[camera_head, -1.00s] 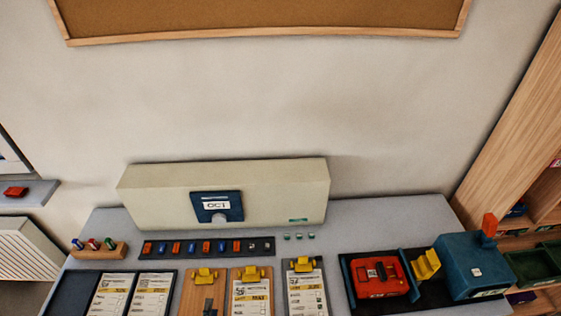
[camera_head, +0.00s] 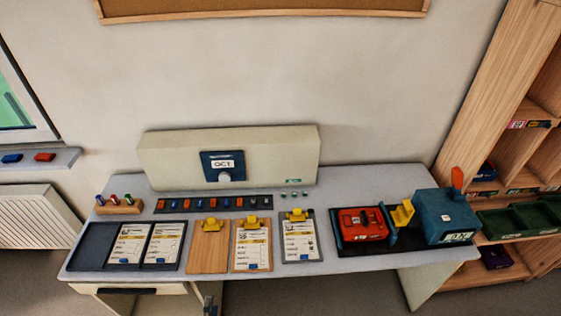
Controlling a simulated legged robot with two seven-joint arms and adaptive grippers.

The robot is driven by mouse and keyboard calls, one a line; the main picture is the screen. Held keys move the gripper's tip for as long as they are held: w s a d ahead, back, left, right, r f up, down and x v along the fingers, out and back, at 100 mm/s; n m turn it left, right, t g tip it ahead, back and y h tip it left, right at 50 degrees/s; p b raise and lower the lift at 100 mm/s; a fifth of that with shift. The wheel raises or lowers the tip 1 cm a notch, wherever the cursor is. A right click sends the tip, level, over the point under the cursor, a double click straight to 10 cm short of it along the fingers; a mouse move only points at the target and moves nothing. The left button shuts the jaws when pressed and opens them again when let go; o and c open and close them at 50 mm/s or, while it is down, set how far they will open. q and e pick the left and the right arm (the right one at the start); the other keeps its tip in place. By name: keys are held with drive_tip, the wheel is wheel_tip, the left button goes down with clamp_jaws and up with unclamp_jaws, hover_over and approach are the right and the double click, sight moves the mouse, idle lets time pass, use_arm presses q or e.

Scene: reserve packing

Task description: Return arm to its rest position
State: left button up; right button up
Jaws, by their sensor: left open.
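My left gripper (camera_head: 210,306) shows only as a small dark grey tip at the bottom edge of the head view. It is open and seems empty, just below the table's front edge in the picture and apart from the clipboards. The rest of the left arm is out of view. My right gripper is not in view. The grey table (camera_head: 340,188) carries a bare wooden clipboard (camera_head: 208,260) with a yellow clip, a wooden clipboard with a sheet (camera_head: 252,246) and a dark clipboard with a sheet (camera_head: 300,240).
A dark tray (camera_head: 92,246) with two cards lies at the left, near a wooden stamp holder (camera_head: 120,207). A cream box (camera_head: 270,158) marked OCT stands at the back. A red device (camera_head: 362,224) and a blue machine (camera_head: 446,216) sit right. Shelves (camera_head: 500,110) stand beyond.

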use_arm(q)
drive_tip(key=s+d+f+m+g+h+b, duration=0.1)
drive_tip(key=s+f+m+g, duration=0.25)
drive_tip(key=f, duration=0.65)
drive_tip(key=s+d+f+m+g+h+b, duration=0.1)
drive_tip(key=s+f+m+g, duration=0.2)
drive_tip(key=f, duration=0.6)
drive_tip(key=s+f+m+g+b, duration=0.1)
drive_tip(key=s+f+m, duration=0.3)
drive_tip(key=f, duration=0.6)
drive_tip(key=s+a+f+m+g+b, duration=0.1)
drive_tip(key=s+f+m+g, duration=0.3)
drive_tip(key=s+f, duration=0.4)
drive_tip(key=s+a+f+m+g+y+b, duration=0.1)
drive_tip(key=s+a+f+m+g, duration=0.1)
drive_tip(key=s+f+m+g, duration=0.3)
drive_tip(key=s+f+m, duration=0.1)
drive_tip(key=s+f, duration=0.3)
drive_tip(key=s, duration=0.7)
drive_tip(key=shift+a+f, duration=0.3)
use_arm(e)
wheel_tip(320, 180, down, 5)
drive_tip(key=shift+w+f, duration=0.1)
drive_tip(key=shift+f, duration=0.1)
use_arm(q)
drive_tip(key=shift+g, duration=0.25)
